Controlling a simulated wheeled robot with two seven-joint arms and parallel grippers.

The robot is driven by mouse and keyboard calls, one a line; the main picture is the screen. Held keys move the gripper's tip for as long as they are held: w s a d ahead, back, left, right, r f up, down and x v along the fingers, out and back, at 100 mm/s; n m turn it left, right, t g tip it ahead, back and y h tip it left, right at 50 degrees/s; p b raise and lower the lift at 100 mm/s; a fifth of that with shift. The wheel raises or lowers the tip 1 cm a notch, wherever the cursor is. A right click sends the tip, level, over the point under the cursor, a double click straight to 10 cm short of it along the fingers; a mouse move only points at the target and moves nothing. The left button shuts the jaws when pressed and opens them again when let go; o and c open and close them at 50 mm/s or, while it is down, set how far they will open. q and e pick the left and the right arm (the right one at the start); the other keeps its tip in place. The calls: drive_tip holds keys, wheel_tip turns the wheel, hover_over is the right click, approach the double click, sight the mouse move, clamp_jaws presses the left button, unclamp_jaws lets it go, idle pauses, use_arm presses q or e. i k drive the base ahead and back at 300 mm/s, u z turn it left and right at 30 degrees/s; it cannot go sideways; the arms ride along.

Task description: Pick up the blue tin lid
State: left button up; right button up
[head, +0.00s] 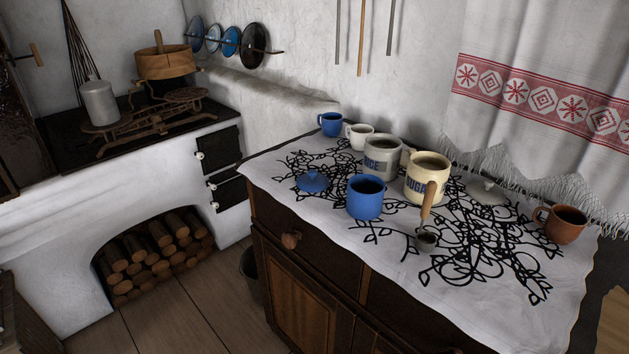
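A small blue tin lid (313,182) with a knob on top lies on the white cloth with black embroidery, toward the left side of the cabinet top. Just right of it and nearer stands a blue tin (365,197), upright and without a lid on it. Neither of my grippers shows in the head view.
On the cloth (450,306) stand a grey tin (382,158), a cream sugar tin (425,178), a blue mug (330,124), a white mug (359,136), a brown cup (562,222), a pale lid (486,190) and a wooden-handled scoop (427,214). The stove (60,245) is left.

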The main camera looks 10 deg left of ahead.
sight(313, 182)
drive_tip(key=k, duration=0.55)
drive_tip(key=u, duration=1.4)
drive_tip(key=i, duration=1.3)
drive_tip(key=z, duration=2.6)
